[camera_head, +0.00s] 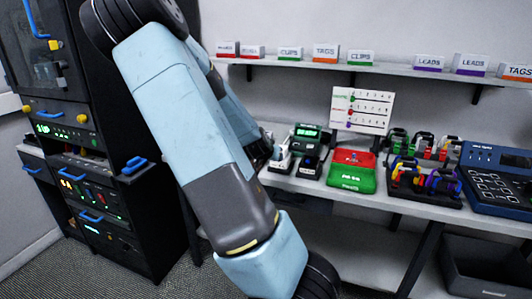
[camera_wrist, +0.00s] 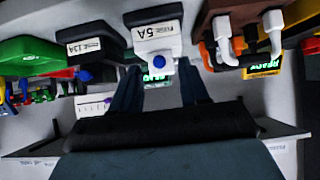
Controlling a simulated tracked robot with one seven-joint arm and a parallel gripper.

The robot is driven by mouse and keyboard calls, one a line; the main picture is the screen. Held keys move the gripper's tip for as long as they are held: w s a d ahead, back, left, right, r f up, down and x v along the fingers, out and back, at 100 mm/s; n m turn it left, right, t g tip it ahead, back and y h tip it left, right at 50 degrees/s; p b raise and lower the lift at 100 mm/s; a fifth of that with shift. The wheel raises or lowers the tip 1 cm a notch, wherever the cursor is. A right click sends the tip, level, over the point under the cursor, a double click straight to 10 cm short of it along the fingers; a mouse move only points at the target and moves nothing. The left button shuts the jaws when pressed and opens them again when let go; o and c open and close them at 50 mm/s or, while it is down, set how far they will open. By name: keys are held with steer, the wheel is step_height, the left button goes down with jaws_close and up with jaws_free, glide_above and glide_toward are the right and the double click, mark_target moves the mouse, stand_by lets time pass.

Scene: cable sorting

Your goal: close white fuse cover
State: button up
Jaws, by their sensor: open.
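The white fuse cover (camera_wrist: 152,38), labelled 5A, is at the top middle of the wrist view, with a blue round button (camera_wrist: 158,61) on a white part below it. In the head view a white fuse unit (camera_head: 281,162) stands on the shelf beside my arm, partly hidden. My gripper (camera_wrist: 159,80) is open and empty; its two dark fingers point toward the white unit, one on either side of the white part. I cannot tell whether they touch it, or how far the cover is tilted.
A black fuse unit (camera_wrist: 86,41) labelled 13A sits beside the white one. A green readout (camera_head: 308,132) is behind them. Red (camera_head: 353,158) and green (camera_head: 351,178) bins, cable racks (camera_head: 410,176) and a blue panel (camera_head: 498,176) stand to the right. A labelled shelf runs above.

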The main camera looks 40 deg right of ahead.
steer(key=v, duration=0.9)
stand_by(0.5)
steer(key=shift+a, duration=0.15)
steer(key=shift+f, duration=0.1)
stand_by(0.4)
steer(key=s+a+f+n+y, duration=0.2)
steer(key=a+n+y, duration=0.2)
steer(key=a+y, duration=0.7)
steer(key=s+a+r+n+h, duration=0.2)
steer(key=s+a+r+n, duration=0.5)
steer(key=s+a+r, duration=0.9)
step_height(320, 180, up, 2)
steer(key=shift+s+a+n, duration=0.3)
steer(key=shift+s+n, duration=0.1)
